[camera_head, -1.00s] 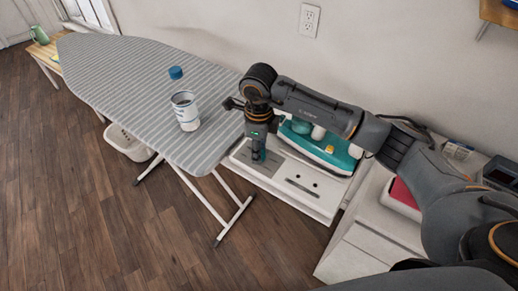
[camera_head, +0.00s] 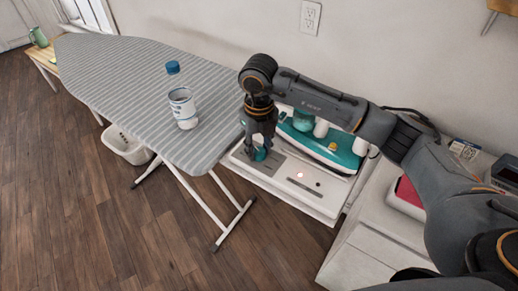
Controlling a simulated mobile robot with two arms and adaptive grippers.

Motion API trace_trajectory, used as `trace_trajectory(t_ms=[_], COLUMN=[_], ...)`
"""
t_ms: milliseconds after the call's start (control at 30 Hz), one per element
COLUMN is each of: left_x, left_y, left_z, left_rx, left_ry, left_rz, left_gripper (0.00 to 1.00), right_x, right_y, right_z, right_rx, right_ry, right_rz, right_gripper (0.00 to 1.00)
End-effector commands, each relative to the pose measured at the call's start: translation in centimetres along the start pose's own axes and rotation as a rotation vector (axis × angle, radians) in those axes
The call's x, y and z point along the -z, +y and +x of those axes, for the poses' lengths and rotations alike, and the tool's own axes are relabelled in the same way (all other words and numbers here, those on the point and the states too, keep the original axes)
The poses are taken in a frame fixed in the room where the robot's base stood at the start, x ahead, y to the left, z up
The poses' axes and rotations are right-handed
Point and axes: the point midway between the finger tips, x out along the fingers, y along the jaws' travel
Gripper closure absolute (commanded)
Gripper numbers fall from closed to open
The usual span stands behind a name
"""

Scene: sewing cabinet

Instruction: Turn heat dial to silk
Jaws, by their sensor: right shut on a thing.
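The teal heat dial (camera_head: 261,155) stands on the grey plate of a white iron station (camera_head: 322,205), right of the ironing board. My right gripper (camera_head: 257,147) points down from above, shut on the dial with its fingers around it. The fingers partly cover the dial. The dial's markings are too small to read, so I cannot tell its setting. A small reddish light (camera_head: 300,175) glows on the station's panel. My left gripper is not in view.
A teal and white iron (camera_head: 325,148) rests on the station behind the panel, close to my right forearm. A red item (camera_head: 408,192) lies at right.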

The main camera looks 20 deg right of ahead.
Motion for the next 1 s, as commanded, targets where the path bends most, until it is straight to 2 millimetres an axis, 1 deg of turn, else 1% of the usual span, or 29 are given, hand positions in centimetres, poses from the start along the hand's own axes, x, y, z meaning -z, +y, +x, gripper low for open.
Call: trace_trajectory(t_ms=[200,400,967,1000], left_x=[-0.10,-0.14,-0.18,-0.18], left_y=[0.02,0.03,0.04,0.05], left_z=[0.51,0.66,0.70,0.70], left_rx=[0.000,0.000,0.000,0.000], left_ry=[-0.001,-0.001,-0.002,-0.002], left_rz=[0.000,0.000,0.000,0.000], left_gripper=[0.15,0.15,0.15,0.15], right_x=[0.02,0.03,0.03,0.03], right_y=[-0.01,-0.01,-0.01,-0.01], right_z=[0.11,0.08,0.04,0.04], right_rx=[0.000,0.000,0.001,0.000], right_ry=[0.001,0.001,0.001,0.001], right_rz=[0.123,0.187,0.212,0.212], right_gripper=[0.98,0.98,0.98,0.58])
